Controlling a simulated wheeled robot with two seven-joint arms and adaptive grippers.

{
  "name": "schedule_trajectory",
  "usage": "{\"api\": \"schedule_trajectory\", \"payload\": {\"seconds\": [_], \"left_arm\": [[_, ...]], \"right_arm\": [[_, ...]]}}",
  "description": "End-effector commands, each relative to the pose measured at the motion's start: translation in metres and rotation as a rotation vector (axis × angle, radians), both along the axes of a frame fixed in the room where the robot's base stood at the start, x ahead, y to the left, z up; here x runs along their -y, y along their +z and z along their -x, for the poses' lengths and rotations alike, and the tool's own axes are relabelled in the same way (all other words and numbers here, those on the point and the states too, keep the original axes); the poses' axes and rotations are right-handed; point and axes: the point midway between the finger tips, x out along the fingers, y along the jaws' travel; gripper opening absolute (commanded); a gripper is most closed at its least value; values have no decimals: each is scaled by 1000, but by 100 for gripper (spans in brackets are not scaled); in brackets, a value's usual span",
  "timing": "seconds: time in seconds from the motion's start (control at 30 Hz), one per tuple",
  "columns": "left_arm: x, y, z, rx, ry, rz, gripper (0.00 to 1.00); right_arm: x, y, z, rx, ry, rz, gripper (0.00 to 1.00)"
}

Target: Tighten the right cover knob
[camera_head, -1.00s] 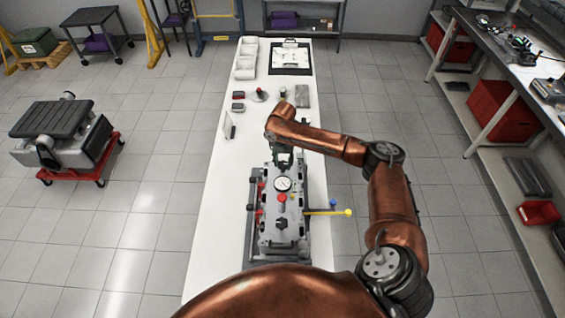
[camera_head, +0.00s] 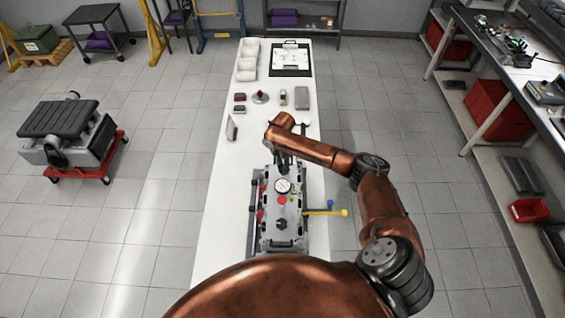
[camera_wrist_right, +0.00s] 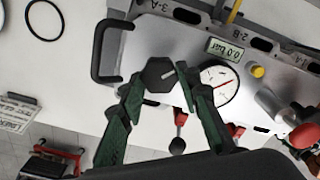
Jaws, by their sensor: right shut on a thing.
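The engine block (camera_head: 268,238) with a grey metal cover lies on the white bench in the head view. My right gripper (camera_head: 283,168) reaches down at the cover's far end, and my forearm partly hides that spot. In the right wrist view, the green fingers of the right gripper (camera_wrist_right: 158,92) are on either side of a black faceted cover knob (camera_wrist_right: 158,74) with a light line on its top, and they are shut on it. Another black knob (camera_head: 281,223) is on the cover's near end. My left gripper is not in view.
A round gauge (camera_head: 283,186) and a red knob (camera_head: 281,200) are close to the gripper. A digital readout (camera_wrist_right: 230,50) shows beside the gauge. A yellow-ended lever (camera_head: 344,212) sticks out right. A black handle (camera_wrist_right: 104,50) stands near the left finger.

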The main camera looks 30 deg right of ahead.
Motion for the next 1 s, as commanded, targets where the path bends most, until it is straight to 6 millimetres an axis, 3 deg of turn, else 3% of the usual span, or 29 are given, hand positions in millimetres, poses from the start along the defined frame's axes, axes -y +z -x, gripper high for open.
{"api": "schedule_trajectory", "payload": {"seconds": [0.33,1.0], "left_arm": [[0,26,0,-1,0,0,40],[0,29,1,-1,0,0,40]], "right_arm": [[0,2,0,0,-331,0,7],[1,0,-2,2,-967,0,7]]}}
